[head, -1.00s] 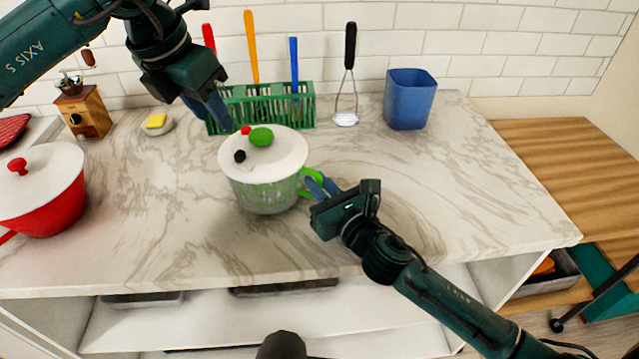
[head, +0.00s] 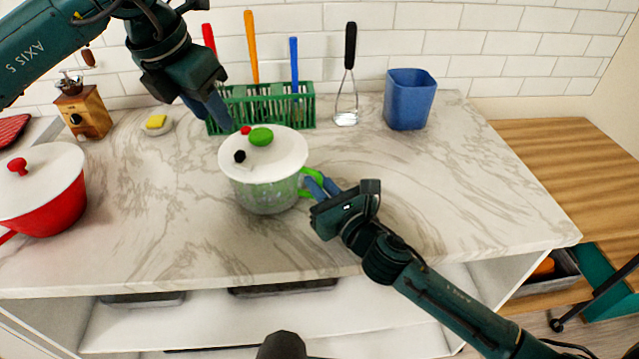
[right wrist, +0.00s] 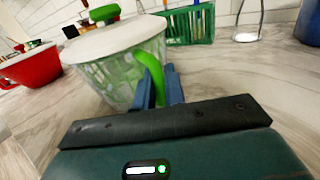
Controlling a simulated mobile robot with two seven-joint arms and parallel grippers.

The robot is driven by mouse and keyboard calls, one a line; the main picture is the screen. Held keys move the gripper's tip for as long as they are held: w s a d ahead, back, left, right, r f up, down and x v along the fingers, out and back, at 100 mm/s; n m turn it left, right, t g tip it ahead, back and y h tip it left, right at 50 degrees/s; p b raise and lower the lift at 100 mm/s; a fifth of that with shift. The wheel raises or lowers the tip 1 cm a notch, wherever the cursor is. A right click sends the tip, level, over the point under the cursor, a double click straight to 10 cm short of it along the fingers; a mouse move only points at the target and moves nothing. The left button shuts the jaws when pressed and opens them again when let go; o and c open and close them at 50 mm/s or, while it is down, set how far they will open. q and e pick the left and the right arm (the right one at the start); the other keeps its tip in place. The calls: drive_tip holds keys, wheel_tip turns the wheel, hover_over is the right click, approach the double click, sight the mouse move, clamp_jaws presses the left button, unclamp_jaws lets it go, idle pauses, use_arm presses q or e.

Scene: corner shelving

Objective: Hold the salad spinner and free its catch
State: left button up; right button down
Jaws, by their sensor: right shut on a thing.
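The salad spinner (head: 265,192) stands upright on the counter, a clear bowl under a white lid (head: 283,155) with a green knob (head: 261,136), a black knob (head: 239,156) and a small red button (head: 245,130). Its green handle (head: 312,178) is on the right side. My right gripper (head: 318,187) is shut on this handle; the right wrist view shows the green handle (right wrist: 152,72) between the blue fingers. My left gripper (head: 216,112) is above and behind the lid's left rim near the red button; its fingers look close together, partly hidden by its own body, and hold nothing visible.
A green rack (head: 285,108) with upright utensils stands behind the spinner. A red pot (head: 45,205) is at left, a wooden grinder (head: 85,112) and yellow sponge (head: 156,121) behind it. The counter's right side is clear.

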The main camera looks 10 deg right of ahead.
use_arm(q)
drive_tip(key=shift+f, duration=0.1)
drive_tip(key=c, duration=0.4)
drive_tip(key=shift+s+d+f+m+h, duration=0.1)
drive_tip(key=shift+d+f+m+h, duration=0.2)
drive_tip(key=shift+m, duration=0.1)
drive_tip(key=shift+c, duration=0.9)
drive_tip(key=d+f+m+h, duration=0.1)
drive_tip(key=m+h, duration=0.1)
drive_tip(key=s+d+f+m+g+h, duration=0.1)
drive_tip(key=f+m+h, duration=0.1)
drive_tip(key=m, duration=0.1)
drive_tip(key=s+d+f+m+h, duration=0.1)
drive_tip(key=d+m, duration=0.1)
drive_tip(key=m, duration=0.1)
drive_tip(key=shift+s+f+g+h, duration=0.1)
drive_tip(key=shift+f+g+h, duration=0.1)
drive_tip(key=shift+g+h, duration=0.15)
clamp_jaws()
drive_tip(key=a+f+m+t+h, duration=0.2)
drive_tip(key=a+m+t, duration=0.3)
drive_tip(key=a, duration=0.3)
drive_tip(key=a+f+m+t+h, duration=0.2)
drive_tip(key=a+f+m+t, duration=0.2)
drive_tip(key=a, duration=0.4)
drive_tip(key=shift+s+a+m+t, duration=0.2)
drive_tip(key=shift+m+t, duration=0.5)
drive_tip(key=shift+t, duration=0.55)
